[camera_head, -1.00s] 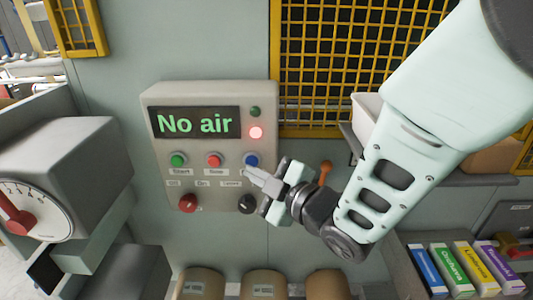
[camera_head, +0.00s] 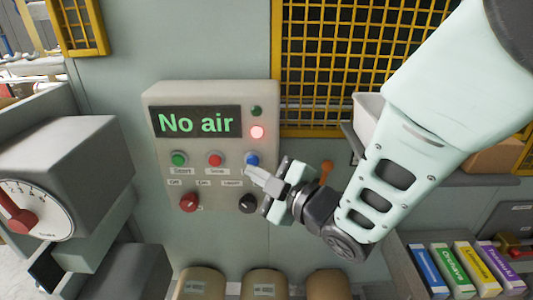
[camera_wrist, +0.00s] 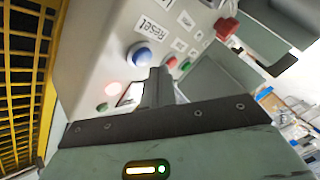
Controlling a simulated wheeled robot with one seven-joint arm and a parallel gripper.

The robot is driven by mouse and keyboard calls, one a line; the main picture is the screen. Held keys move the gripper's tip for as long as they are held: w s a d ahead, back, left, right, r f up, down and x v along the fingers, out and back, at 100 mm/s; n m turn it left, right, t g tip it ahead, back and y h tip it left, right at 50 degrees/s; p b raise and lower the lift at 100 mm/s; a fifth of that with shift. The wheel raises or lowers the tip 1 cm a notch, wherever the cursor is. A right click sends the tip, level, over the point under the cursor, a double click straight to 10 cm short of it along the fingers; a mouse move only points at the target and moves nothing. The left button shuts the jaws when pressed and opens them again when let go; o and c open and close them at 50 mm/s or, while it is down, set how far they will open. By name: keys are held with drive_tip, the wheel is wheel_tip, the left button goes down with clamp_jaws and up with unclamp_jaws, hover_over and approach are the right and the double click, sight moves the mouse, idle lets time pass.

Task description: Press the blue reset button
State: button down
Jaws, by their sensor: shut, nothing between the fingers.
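The blue reset button (camera_head: 252,159) is at the right end of the upper button row on the grey control panel (camera_head: 158,98). In the wrist view the blue button (camera_wrist: 140,55) shows beside a label reading "Reset". My gripper (camera_head: 250,170) is shut and empty, its fingertips just below the blue button in the head view. In the wrist view the closed fingers (camera_wrist: 158,85) are close to the button, to its lower right. I cannot tell whether they touch the panel.
The panel display (camera_head: 197,122) reads "No air", and a red lamp (camera_head: 257,132) is lit. A green button (camera_head: 179,158), a red button (camera_head: 215,159), a red knob (camera_head: 189,202) and a black knob (camera_head: 247,203) are near. A yellow mesh guard (camera_head: 340,60) stands at right.

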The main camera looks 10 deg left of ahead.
drive_tip(key=shift+w, duration=0.1)
idle(0.6)
drive_tip(key=shift+w+a+b, duration=0.1)
drive_tip(key=shift+w+b, duration=0.2)
drive_tip(key=shift+w, duration=0.05)
drive_tip(key=shift+w+a, duration=0.1)
drive_tip(key=shift+w, duration=0.35)
idle(0.6)
drive_tip(key=shift+s, duration=0.1)
drive_tip(key=shift+s+d+b, duration=0.25)
drive_tip(key=shift+s+b, duration=0.4)
drive_tip(key=shift+s, duration=0.15)
drive_tip(key=shift+s+d+b, duration=0.2)
drive_tip(key=shift+s+b, duration=0.1)
drive_tip(key=shift+s, duration=0.5)
drive_tip(key=shift+s+d+b, duration=0.15)
drive_tip(key=shift+s+b, duration=0.1)
drive_tip(key=shift+s, duration=0.6)
drive_tip(key=shift+s+d+b, duration=0.2)
drive_tip(key=shift+s+b, duration=0.1)
drive_tip(key=shift+s, duration=0.5)
